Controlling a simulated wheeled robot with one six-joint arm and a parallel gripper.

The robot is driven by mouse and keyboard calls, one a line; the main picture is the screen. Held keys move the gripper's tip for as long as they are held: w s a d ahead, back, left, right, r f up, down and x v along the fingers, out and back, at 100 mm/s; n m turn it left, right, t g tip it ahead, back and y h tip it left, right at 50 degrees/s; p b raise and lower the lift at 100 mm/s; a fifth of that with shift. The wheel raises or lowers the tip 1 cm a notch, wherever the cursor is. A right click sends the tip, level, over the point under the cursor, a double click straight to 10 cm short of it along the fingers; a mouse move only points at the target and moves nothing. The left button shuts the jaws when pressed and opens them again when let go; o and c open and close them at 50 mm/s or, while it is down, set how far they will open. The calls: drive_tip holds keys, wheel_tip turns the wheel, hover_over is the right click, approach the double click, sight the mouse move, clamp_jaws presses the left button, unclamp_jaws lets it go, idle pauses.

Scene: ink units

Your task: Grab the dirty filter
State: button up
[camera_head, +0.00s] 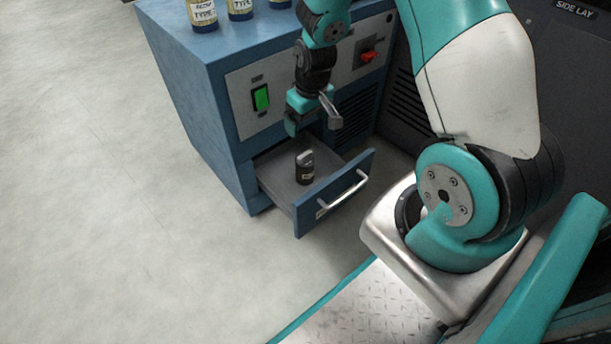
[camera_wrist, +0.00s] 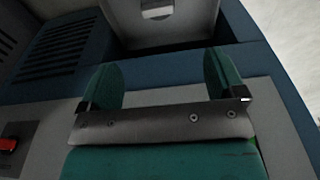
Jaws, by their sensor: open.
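The dirty filter (camera_head: 304,172) is a small dark cylinder with a pale grip on top. It stands upright in the open drawer (camera_head: 275,180) of the blue cabinet. My gripper (camera_head: 313,119) is open and empty, above the drawer near the cabinet front, higher than the filter and apart from it. In the wrist view my gripper's two teal fingers (camera_wrist: 163,76) are spread, with nothing between them. The drawer (camera_wrist: 202,22) shows at the top edge there, with a partly cut-off grey and dark object that may be the filter.
The blue cabinet (camera_head: 185,85) carries several labelled jars (camera_head: 240,8) on top. Its front has a green switch (camera_head: 261,98) and a red knob (camera_head: 367,56). The drawer's front has a metal handle (camera_head: 342,196). Open floor (camera_head: 110,200) lies to the left.

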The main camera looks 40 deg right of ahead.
sight(305, 154)
drive_tip(key=f+b, duration=0.2)
drive_tip(key=f, duration=0.1)
drive_tip(key=w+f+b, duration=0.1)
drive_tip(key=f+b, duration=0.1)
drive_tip(key=f, duration=0.2)
drive_tip(key=f+b, duration=0.2)
drive_tip(key=f, duration=0.2)
drive_tip(key=shift+w, duration=0.15)
drive_tip(key=f+b, duration=0.4)
drive_tip(key=f, duration=0.1)
drive_tip(key=shift+w+d+f, duration=0.1)
drive_tip(key=shift+w+d, duration=0.05)
drive_tip(key=shift+w, duration=0.05)
drive_tip(key=c, duration=1.1)
drive_tip(key=shift+o, duration=0.2)
drive_tip(key=shift+r, duration=0.25)
